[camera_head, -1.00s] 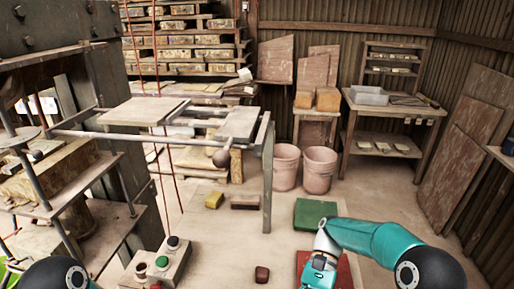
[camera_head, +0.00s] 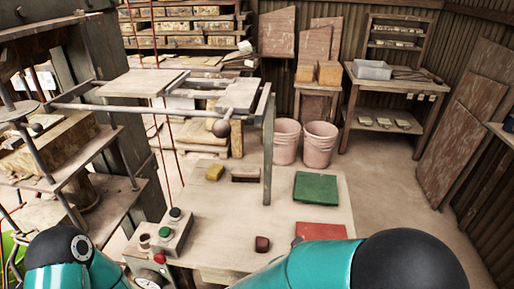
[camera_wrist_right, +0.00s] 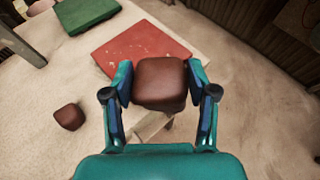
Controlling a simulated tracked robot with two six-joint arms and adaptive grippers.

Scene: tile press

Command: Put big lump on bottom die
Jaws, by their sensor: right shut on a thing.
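My right gripper (camera_wrist_right: 160,88) is shut on the big lump (camera_wrist_right: 160,82), a reddish-brown rounded block, in the right wrist view. The lump is between both fingers, above the edge of the table. In the head view the right gripper and the big lump are out of sight; only my teal arm shows along the bottom. A smaller brown lump (camera_head: 262,244) lies on the table; it also shows in the right wrist view (camera_wrist_right: 69,117). The press stands at the left with a block (camera_head: 45,158) on its shelf; I cannot tell which part is the bottom die. My left gripper is not in view.
A red mat (camera_head: 320,231) and a green mat (camera_head: 316,187) lie on the table (camera_head: 225,220). A control box with buttons (camera_head: 168,235) stands at the table's left. A yellow block (camera_head: 214,172) and a brown block (camera_head: 245,175) lie behind. Rails (camera_head: 130,112) extend from the press.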

